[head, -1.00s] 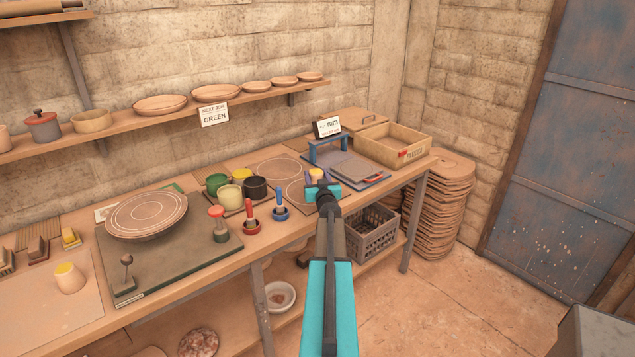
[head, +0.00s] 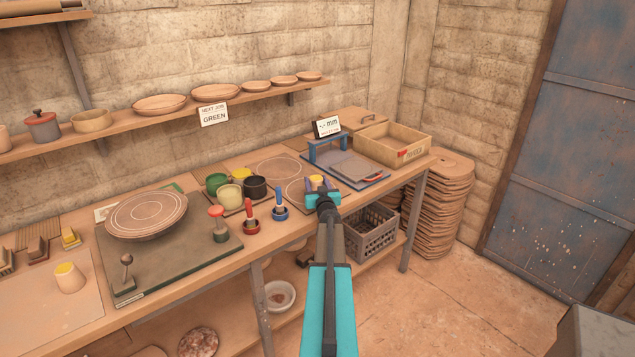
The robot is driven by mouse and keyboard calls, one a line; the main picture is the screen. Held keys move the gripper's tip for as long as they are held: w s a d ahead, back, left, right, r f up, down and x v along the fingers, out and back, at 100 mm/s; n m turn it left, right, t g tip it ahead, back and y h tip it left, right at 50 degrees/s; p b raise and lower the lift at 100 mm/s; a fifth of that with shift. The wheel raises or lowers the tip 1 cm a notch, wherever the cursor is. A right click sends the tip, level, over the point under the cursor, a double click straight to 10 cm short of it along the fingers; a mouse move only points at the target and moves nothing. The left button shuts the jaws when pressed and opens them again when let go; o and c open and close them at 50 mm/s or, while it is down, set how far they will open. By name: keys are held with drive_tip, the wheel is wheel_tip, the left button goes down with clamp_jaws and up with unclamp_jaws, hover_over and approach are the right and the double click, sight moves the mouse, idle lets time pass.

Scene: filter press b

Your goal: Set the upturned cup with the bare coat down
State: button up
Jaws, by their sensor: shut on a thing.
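My gripper (head: 316,186) is shut on a small upturned cup (head: 316,180) with a yellow-orange top face. The gripper and cup are over the right part of the workbench, in front of the blue-framed gauge (head: 327,152) and by the ring-marked boards (head: 280,171). My gripper hides most of the cup's side, and I cannot tell whether its rim touches the surface. Another upturned cup (head: 70,281) with a yellow top stands on the pale board at the far left.
Green, cream and black pots (head: 256,187) stand left of my gripper. Red-handled (head: 250,220) and blue-handled (head: 280,207) tools stand near the front edge. A wooden crate (head: 392,146) is at the back right. A small display (head: 327,126) reads "-.- mm".

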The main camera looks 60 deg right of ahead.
drive_tip(key=shift+f, duration=0.1)
drive_tip(key=o, duration=1.1)
drive_tip(key=shift+b+v, duration=0.95)
drive_tip(key=shift+v, duration=5.1)
drive_tip(key=shift+d, duration=0.1)
